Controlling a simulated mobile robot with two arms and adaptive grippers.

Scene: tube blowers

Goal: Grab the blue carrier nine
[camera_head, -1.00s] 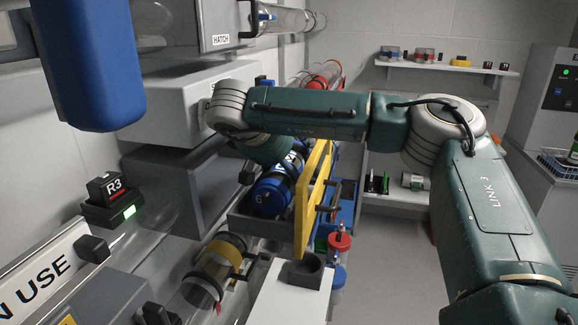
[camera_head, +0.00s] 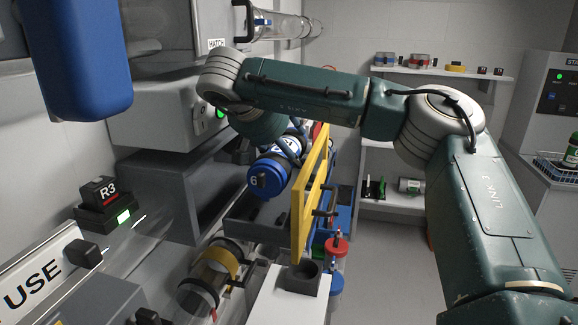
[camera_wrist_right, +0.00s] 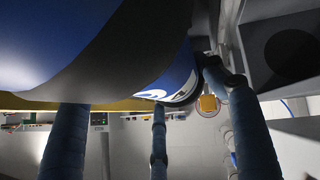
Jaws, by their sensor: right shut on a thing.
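A blue carrier (camera_head: 270,172) with black bands hangs tilted above the grey tray (camera_head: 262,228) in the head view. The digit on its near cap reads like a 6 from here; I cannot tell whether it is a 9 seen turned. My right gripper (camera_head: 292,150) is shut on the carrier, mostly hidden behind my arm and the carrier. In the right wrist view the blue and dark carrier body (camera_wrist_right: 110,50) fills the top, with the gripper's fingers (camera_wrist_right: 158,140) close below it. My left gripper is out of view.
A yellow panel (camera_head: 309,195) stands upright just right of the carrier. A clear tube with a yellow-banded carrier (camera_head: 218,262) lies below. Grey housings (camera_head: 160,110) are close on the left. Red-capped (camera_head: 336,246) and blue-capped containers stand beyond the white stand. The floor at right is open.

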